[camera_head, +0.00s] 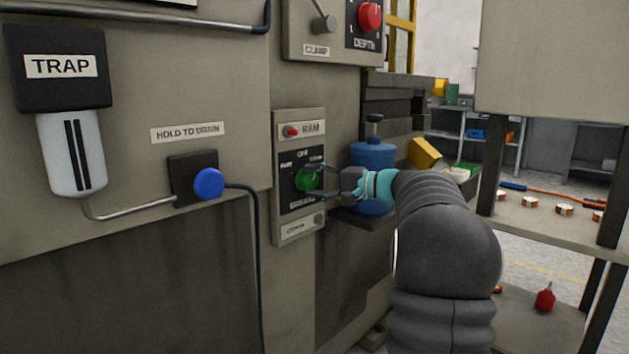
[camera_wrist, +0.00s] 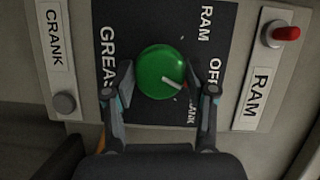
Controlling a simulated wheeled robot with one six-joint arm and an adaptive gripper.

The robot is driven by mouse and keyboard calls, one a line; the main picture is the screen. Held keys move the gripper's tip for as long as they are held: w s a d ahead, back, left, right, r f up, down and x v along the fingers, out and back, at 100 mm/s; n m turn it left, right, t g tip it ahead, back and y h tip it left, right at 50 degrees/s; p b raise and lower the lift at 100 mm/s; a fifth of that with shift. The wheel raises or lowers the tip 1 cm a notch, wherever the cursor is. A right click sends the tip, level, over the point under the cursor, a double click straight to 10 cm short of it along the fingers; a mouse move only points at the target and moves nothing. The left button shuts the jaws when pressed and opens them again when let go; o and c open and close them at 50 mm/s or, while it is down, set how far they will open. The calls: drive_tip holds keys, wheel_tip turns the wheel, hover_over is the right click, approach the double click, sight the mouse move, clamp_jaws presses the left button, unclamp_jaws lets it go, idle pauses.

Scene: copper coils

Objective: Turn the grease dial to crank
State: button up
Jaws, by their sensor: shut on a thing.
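The round green grease dial (camera_head: 306,180) sits on a black plate on the narrow grey panel. In the wrist view the dial (camera_wrist: 160,72) shows a short white pointer line, which points between the OFF mark (camera_wrist: 214,70) and the partly hidden CRANK mark (camera_wrist: 191,112) on the plate. The RAM mark (camera_wrist: 205,22) is on the other side of OFF. My gripper (camera_head: 318,182) reaches the dial from the right. In the wrist view my gripper (camera_wrist: 168,85) has one finger on each side of the dial and is shut on it.
A red RAM switch (camera_head: 291,131) is above the dial, and a grey CRANK button (camera_head: 319,218) is below it. A blue push button (camera_head: 208,184) is on the left with a black cable. A blue canister (camera_head: 373,156) stands close behind my gripper.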

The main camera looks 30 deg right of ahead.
drive_tip(key=m+t, duration=0.1)
drive_tip(key=m, duration=0.2)
drive_tip(key=m+t+y, duration=0.1)
drive_tip(key=m, duration=0.3)
drive_tip(key=shift+a+f+p, duration=0.1)
drive_tip(key=shift+p, duration=0.25)
idle(0.4)
drive_tip(key=o, duration=1.2)
drive_tip(key=shift+w+a, duration=0.1)
drive_tip(key=shift+d+t, duration=0.25)
drive_tip(key=shift+t, duration=0.05)
drive_tip(key=shift+s+d+f, duration=0.1)
drive_tip(key=shift+s+d, duration=0.1)
drive_tip(key=shift+s, duration=0.2)
drive_tip(key=v, duration=1.1)
